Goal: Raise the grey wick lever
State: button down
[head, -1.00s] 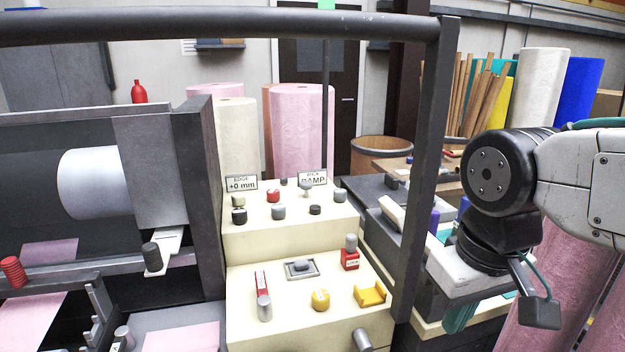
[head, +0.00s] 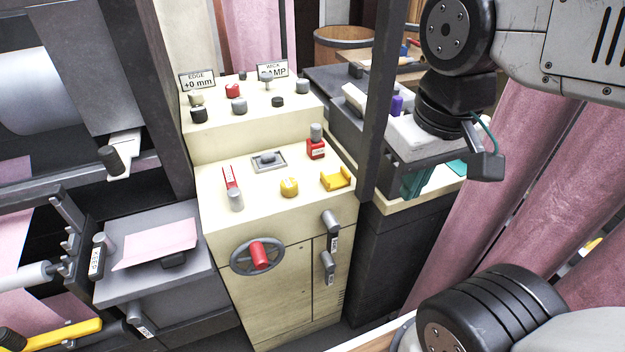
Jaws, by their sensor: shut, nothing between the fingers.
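Two grey levers with small tags are on the cream cabinet's front: an upper one (head: 330,222) and a lower one (head: 326,262). Both tags are too small to read. I cannot tell which is the wick lever. My gripper (head: 416,186), with teal fingers, is shut and empty. In the picture it is right of and above the levers, beyond the dark post, and touches neither.
A red-knobbed handwheel (head: 258,256) is left of the levers. The console top (head: 210,180) carries several knobs and switches. A dark upright post (head: 385,100) stands between console and gripper. Pink felt rolls (head: 540,150) hang at right. A grey side table (head: 160,265) is at left.

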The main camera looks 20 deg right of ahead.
aim_at(328, 260)
jog(key=k, duration=1)
jog(key=u, duration=2.25)
jog(key=i, duration=1.5)
jog(key=z, duration=2.4)
